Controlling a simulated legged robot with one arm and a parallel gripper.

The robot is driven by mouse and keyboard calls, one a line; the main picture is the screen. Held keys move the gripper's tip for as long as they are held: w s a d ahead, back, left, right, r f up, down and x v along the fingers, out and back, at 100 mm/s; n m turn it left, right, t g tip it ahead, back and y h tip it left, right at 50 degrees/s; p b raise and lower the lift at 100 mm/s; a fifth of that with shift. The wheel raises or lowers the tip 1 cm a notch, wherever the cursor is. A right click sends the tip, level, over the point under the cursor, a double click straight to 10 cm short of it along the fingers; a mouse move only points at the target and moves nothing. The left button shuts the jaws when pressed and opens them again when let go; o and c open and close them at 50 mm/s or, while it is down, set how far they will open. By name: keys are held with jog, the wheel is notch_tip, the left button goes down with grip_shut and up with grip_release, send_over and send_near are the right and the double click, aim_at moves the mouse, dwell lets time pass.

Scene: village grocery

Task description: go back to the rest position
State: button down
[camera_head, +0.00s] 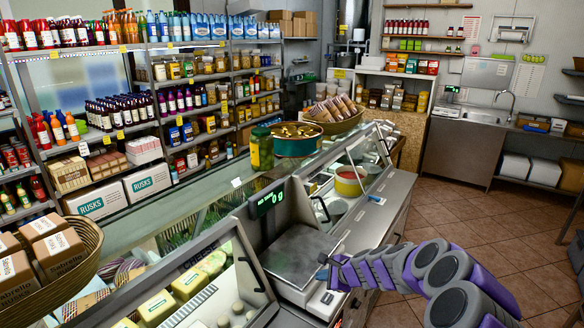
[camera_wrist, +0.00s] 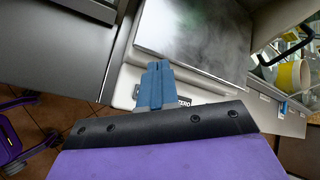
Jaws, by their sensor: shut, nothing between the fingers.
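My gripper (camera_head: 322,274) is at the front right edge of the weighing scale's steel plate (camera_head: 290,252). It is shut and empty. In the wrist view my gripper (camera_wrist: 158,68) shows as blue fingers held together in front of the scale's pale front panel, where part of the word ZERO shows. The scale plate (camera_wrist: 195,35) is bare there. The scale's display (camera_head: 268,199) reads 0 g in green. My purple and grey arm reaches in from the lower right in the head view.
The glass deli counter (camera_head: 165,275) runs along the left with cheese inside. A pickle jar (camera_head: 261,149) and a round tin (camera_head: 297,139) stand on its top. A wicker basket (camera_head: 85,262) holds boxes at the left. The tiled floor (camera_head: 460,215) at right is open, with a sink (camera_head: 483,117) behind.

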jog(key=s+a+r+n+g+y, duration=0.2)
jog(key=s+a+r+n, duration=0.4)
jog(key=s+a+r, duration=0.25)
jog(key=s+a+r+n+g+h, duration=0.1)
jog(key=s+r+n, duration=0.2)
jog(key=s, duration=0.4)
jog(key=s+a+r+n+g, duration=0.1)
jog(key=s+r+n+g, duration=0.15)
jog(key=s, duration=0.35)
jog(key=s+d+n+g+h, duration=0.1)
jog(key=s+d+n+h, duration=0.2)
jog(key=s, duration=1.1)
jog(key=s+d+n+g+h, duration=0.2)
jog(key=s+d+n+h, duration=0.2)
jog(key=s+d, duration=0.5)
jog(key=s, duration=0.6)
jog(key=shift+d, duration=0.4)
jog(key=c, duration=1.8)
grip_release()
jog(key=shift+f, duration=0.1)
